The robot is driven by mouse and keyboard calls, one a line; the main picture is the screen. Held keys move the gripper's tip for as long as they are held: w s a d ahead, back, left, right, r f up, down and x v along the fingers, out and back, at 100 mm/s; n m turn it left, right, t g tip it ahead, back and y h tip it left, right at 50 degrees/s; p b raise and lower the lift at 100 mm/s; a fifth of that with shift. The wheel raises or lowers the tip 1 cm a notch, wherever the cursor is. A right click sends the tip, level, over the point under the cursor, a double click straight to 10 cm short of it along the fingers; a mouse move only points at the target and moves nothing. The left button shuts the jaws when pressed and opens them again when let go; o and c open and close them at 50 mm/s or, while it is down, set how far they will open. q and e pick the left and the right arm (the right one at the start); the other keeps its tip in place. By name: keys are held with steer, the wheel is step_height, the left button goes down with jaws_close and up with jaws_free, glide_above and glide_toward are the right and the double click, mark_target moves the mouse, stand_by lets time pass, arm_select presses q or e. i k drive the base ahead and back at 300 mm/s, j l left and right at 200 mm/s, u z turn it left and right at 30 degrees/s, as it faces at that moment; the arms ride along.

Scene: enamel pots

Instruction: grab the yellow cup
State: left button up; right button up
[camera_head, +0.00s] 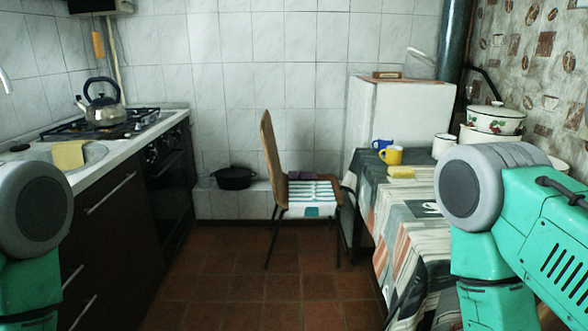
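The yellow cup (391,155) stands upright near the far left corner of the cloth-covered table (420,222), on the right side of the head view. A blue cup (381,144) stands just behind it, and a yellow sponge-like block (401,172) lies in front of it. Green and grey links of my arms show at the left and right edges. Neither of my grippers is visible, and nothing of mine touches the cup.
A white mug (443,145) and an enamel pot (495,118) stand farther right on the table. A chair (270,160) stands left of the table. A counter with a stove (98,124) and kettle (103,104) runs along the left. The tiled floor (240,285) between is clear.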

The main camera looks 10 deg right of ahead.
mark_target(394, 153)
steer(key=i+z, duration=0.2)
steer(key=i, duration=0.2)
steer(key=i+j+z, duration=0.25)
steer(key=i, duration=0.2)
steer(key=i+j+z, duration=0.2)
steer(key=i, duration=0.2)
steer(key=i+j+z, duration=0.25)
steer(key=i, duration=0.15)
